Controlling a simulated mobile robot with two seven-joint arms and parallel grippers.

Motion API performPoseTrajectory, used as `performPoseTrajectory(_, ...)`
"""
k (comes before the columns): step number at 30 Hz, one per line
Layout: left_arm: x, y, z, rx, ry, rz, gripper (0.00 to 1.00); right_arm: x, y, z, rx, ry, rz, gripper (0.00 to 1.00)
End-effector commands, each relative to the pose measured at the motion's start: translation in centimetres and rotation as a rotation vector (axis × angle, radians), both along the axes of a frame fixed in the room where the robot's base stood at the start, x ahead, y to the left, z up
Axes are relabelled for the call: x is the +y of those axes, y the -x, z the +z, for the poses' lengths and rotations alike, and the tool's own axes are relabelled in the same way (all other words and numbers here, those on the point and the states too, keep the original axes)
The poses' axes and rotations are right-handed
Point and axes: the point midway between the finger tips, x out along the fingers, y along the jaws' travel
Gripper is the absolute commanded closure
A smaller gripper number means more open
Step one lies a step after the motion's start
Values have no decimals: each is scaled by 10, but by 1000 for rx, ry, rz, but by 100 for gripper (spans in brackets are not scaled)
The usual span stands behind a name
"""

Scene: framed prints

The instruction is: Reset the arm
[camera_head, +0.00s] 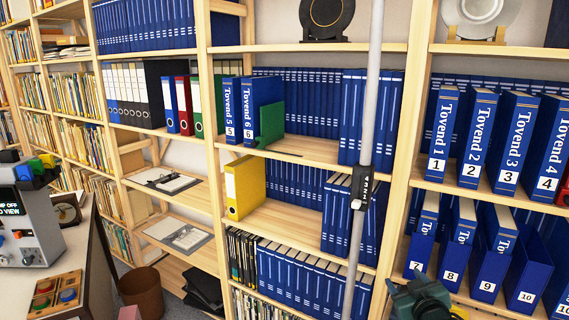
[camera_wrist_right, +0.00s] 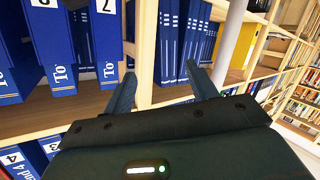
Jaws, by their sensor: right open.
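My right gripper (camera_head: 425,295) shows at the bottom edge of the head view, in front of the lower right shelves and cut off by the frame. In the right wrist view the two dark fingers of the gripper (camera_wrist_right: 163,88) stand apart with nothing between them. Beyond them are a wooden shelf upright and a row of blue binders (camera_wrist_right: 183,45). My left gripper is in neither view.
Blue binders (camera_head: 439,135) labelled Tovend with numbers stand on the right shelves, close to my right gripper. A grey pole (camera_head: 373,95) stands before the middle shelves. A yellow binder (camera_head: 245,188) stands left of it. A desk with a button device (camera_head: 35,225) is at left.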

Motion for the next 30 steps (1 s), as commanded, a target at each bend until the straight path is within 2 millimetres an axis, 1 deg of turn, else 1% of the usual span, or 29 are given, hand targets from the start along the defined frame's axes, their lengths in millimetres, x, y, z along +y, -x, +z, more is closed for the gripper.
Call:
performPoseTrajectory(1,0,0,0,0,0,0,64,16,24,-26,41,-15,23,43)
performPoseTrajectory(2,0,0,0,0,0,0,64,24,37,-39,62,-24,36,43)
performPoseTrajectory(3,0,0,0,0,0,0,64,36,58,-56,91,-38,52,43)
performPoseTrajectory(5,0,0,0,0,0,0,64,54,92,-80,138,-63,77,43)
performPoseTrajectory(6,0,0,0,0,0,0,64,66,116,-94,170,-81,94,43)
performPoseTrajectory(7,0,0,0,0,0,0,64,76,135,-104,194,-97,105,43)
performPoseTrajectory(8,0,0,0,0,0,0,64,84,154,-113,218,-113,115,43)
performPoseTrajectory(9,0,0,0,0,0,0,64,95,179,-122,248,-134,126,43)
performPoseTrajectory(11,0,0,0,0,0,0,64,109,213,-132,292,-166,139,43)
performPoseTrajectory(12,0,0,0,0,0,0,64,117,234,-137,317,-187,145,43)
performPoseTrajectory(15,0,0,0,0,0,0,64,132,277,-142,368,-230,154,43)
performPoseTrajectory(18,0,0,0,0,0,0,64,141,304,-143,401,-260,155,43)
performPoseTrajectory(21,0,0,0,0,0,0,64,146,316,-142,417,-275,156,43)
performPoseTrajectory(24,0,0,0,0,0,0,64,147,320,-142,422,-278,156,43)
performPoseTrajectory(30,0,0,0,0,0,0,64,147,319,-143,422,-277,157,43)
